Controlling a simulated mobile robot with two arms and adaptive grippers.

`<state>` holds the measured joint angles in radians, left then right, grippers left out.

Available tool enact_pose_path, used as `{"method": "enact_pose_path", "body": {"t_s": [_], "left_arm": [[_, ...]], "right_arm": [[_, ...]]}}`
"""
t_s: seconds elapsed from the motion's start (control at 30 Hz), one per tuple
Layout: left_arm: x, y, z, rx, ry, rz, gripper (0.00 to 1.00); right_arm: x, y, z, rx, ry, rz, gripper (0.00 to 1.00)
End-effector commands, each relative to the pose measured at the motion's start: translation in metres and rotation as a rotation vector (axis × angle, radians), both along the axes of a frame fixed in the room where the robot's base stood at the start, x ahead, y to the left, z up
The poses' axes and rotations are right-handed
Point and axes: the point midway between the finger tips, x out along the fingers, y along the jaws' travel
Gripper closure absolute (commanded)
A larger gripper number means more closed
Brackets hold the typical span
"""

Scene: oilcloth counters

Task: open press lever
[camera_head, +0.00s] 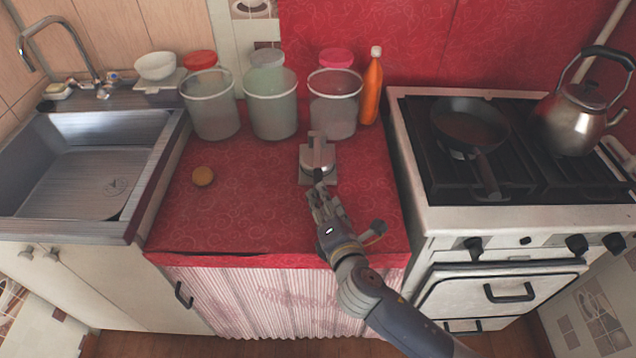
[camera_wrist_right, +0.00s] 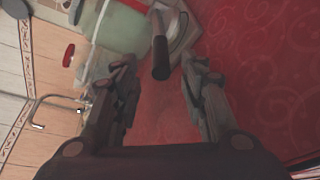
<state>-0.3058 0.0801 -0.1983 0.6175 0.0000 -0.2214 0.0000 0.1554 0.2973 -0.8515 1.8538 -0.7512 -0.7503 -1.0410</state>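A small grey metal press (camera_head: 318,158) stands on the red counter, in front of the rightmost clear container. Its dark lever handle (camera_wrist_right: 160,58) points towards my right gripper in the right wrist view. My right gripper (camera_head: 318,190) reaches in from the lower right, just in front of the press. In the right wrist view its two fingers (camera_wrist_right: 163,85) are spread apart with nothing between their tips but red counter and the handle end just beyond. Part of the lever is hidden behind the gripper in the head view. My left gripper is not in view.
A round yellowish-brown item (camera_head: 203,176) lies on the red counter (camera_head: 240,215) left of the press. Three clear containers (camera_head: 270,108) and an orange bottle (camera_head: 372,90) stand behind. The sink is left; a stove (camera_head: 510,215) with pan and kettle is right. The front-left counter is clear.

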Motion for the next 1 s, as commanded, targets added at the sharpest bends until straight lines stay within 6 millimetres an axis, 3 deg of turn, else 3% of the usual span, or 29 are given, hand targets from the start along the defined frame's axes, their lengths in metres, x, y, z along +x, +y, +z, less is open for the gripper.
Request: {"method": "enact_pose_path", "body": {"t_s": [0.17,0.4,0.57,0.8,0.83,1.0], "left_arm": [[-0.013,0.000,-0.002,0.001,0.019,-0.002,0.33],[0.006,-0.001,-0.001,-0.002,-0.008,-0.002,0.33],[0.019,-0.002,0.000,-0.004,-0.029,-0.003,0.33],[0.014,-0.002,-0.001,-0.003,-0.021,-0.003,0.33],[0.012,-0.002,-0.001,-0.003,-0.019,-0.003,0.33],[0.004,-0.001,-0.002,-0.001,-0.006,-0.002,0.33]], "right_arm": [[0.032,0.008,-0.006,0.001,-0.001,-0.001,0.60],[0.057,0.014,-0.012,0.001,0.000,0.000,0.60],[0.062,0.016,-0.014,0.002,0.001,0.000,0.60],[0.063,0.016,-0.014,0.002,0.001,0.000,0.60],[0.063,0.016,-0.014,0.002,0.001,0.000,0.63],[0.063,0.015,-0.014,0.002,0.001,0.000,1.00]]}}
